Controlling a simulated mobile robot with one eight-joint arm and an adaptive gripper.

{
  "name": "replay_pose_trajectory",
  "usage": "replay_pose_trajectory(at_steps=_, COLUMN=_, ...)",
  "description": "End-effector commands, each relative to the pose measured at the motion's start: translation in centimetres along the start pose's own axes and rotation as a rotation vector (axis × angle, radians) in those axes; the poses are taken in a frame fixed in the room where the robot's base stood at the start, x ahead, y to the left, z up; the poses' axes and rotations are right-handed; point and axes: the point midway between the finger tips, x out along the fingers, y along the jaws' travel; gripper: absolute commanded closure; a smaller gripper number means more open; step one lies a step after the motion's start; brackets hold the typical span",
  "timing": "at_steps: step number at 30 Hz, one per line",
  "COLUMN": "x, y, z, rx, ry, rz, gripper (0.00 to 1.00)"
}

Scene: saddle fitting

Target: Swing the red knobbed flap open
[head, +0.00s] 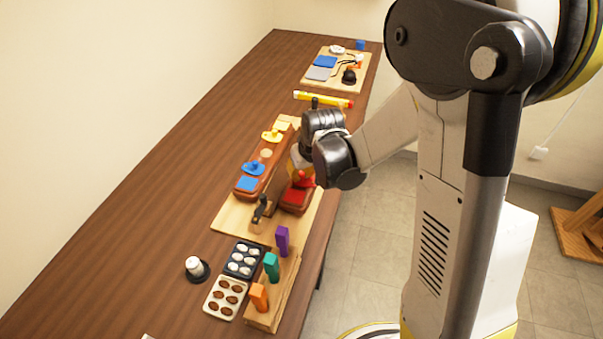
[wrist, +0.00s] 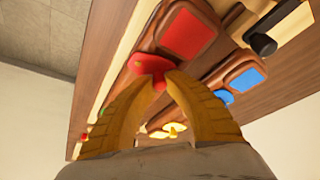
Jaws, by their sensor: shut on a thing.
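The red knob (wrist: 152,64) of the flap sits between my yellow fingertips in the wrist view. My gripper (wrist: 158,80) is shut on it. In the head view the red knob (head: 306,181) shows just below my gripper (head: 298,168), partly covered by my wrist. A red square panel (head: 295,196) lies beside the knob on a brown padded piece on the saddle's right side. The red panel (wrist: 188,35) also shows beyond the fingertips in the wrist view. I cannot tell how far the flap is turned.
A blue knob (head: 254,168) and blue panel (head: 247,184) are on the saddle's left side, with a yellow knob (head: 272,136) behind. A dark-handled part (head: 262,208) stands in front. A rack (head: 273,308) with orange, green and purple blocks stands nearer. The table's left side is clear.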

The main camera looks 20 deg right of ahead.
Motion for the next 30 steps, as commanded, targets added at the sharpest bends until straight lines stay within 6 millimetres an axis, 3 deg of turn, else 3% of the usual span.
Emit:
replay_pose_trajectory(at_steps=8, x=0.2, y=0.3, z=-0.3, rx=0.134, ry=0.001, rz=0.056, gripper=1.00)
replay_pose_trajectory(at_steps=30, x=0.5, y=2.5, z=-1.0, rx=0.774, ry=0.001, rz=0.322, gripper=1.00)
